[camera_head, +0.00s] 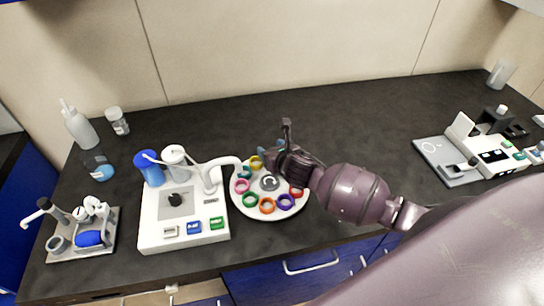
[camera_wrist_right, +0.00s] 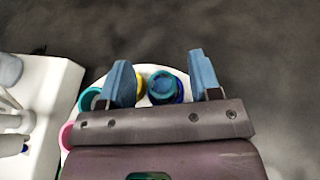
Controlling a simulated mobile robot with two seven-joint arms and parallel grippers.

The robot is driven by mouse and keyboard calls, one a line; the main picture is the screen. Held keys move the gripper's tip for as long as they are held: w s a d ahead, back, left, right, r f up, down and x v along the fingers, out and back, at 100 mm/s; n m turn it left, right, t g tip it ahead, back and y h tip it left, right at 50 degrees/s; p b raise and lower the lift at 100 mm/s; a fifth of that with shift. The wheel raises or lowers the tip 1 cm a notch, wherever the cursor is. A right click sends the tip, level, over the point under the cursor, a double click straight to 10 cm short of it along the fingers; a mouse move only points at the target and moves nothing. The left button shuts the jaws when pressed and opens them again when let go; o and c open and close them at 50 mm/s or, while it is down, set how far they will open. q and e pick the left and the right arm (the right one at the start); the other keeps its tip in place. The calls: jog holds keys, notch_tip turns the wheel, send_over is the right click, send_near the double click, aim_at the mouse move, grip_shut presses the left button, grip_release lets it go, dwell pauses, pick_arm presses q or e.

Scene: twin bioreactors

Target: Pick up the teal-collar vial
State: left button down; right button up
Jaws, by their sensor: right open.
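The teal-collar vial (camera_wrist_right: 162,84) shows in the right wrist view as a round teal top, with a dark blue ring close against its right side. It appears to stand in one of the coloured places of the white round carousel (camera_head: 236,199). My right gripper (camera_head: 274,150) is over the far side of the carousel. In the wrist view its blue fingers are open (camera_wrist_right: 163,75), one on each side of the teal top, with nothing gripped. In the head view my gripper and wrist hide the vial. My left gripper is in neither view.
Several coloured rings circle the carousel; a yellow ring (camera_wrist_right: 139,86) and a teal-green ring (camera_wrist_right: 88,99) lie near the left finger. A white bioreactor unit (camera_head: 156,236) with a curved spout stands left of the carousel. Bare dark counter (camera_head: 360,120) lies behind and right.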

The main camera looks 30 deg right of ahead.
jog(key=c, duration=1)
